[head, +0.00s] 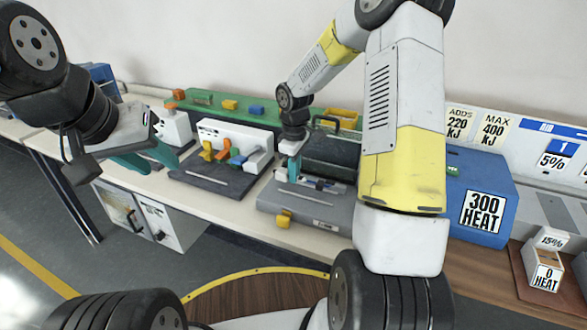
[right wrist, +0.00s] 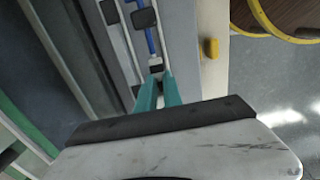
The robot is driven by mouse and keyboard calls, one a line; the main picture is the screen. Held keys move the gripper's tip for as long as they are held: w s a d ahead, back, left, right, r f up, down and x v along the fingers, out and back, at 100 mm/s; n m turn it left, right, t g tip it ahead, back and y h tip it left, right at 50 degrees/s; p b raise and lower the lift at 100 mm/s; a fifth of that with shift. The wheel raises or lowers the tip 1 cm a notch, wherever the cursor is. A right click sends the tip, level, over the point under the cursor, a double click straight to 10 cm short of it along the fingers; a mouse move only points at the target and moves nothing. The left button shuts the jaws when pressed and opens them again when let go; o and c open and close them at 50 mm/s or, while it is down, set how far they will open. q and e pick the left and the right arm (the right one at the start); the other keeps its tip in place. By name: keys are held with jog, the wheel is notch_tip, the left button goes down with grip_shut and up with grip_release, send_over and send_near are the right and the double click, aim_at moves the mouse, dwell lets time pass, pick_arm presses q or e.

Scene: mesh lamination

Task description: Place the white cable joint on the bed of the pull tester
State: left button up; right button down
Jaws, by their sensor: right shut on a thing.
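My right gripper (head: 295,168) points down over the grey bench machine (head: 320,213), which I take to be the pull tester. In the right wrist view its teal fingertips (right wrist: 158,82) are close together at a small white piece (right wrist: 155,63), apparently the white cable joint, at the end of a blue strip. The fingers partly hide it, and I cannot tell whether it touches the bed. The bed (right wrist: 125,35) shows pale rails and dark blocks beside the blue strip. My left gripper (head: 152,162) hangs at the left with its teal fingers apart and empty.
A dark-based fixture (head: 215,178) with coloured clamps stands left of the tester. A yellow knob (head: 285,218) is at the tester's front. A blue heat box (head: 480,195) stands to the right. My right arm hides part of the bench.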

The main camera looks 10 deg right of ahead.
aim_at(302, 191)
jog(key=shift+d+f, duration=0.1)
jog(key=shift+d, duration=0.9)
jog(key=shift+s+d+f, duration=0.1)
jog(key=shift+d+f, duration=0.05)
jog(key=shift+f, duration=0.75)
jog(key=shift+d+f, duration=0.15)
jog(key=shift+f, duration=0.75)
jog(key=c, duration=1.8)
grip_release()
jog(key=shift+f, duration=0.1)
notch_tip(302, 191, up, 12)
jog(key=s+r+m+t, duration=0.3)
jog(key=s+r+m, duration=0.2)
jog(key=s+r, duration=0.7)
jog(key=s+r+m+t, duration=0.1)
jog(key=s+m, duration=0.1)
jog(key=s, duration=0.2)
jog(key=s+a+r+m+t+y, duration=0.1)
jog(key=s+r, duration=0.1)
jog(key=s, duration=0.2)
jog(key=s+a+r+m+t+y, duration=0.1)
jog(key=s+m, duration=0.1)
jog(key=s, duration=0.2)
jog(key=shift+s+a+r+m, duration=0.15)
jog(key=shift+r+m, duration=0.15)
jog(key=shift+r, duration=0.1)
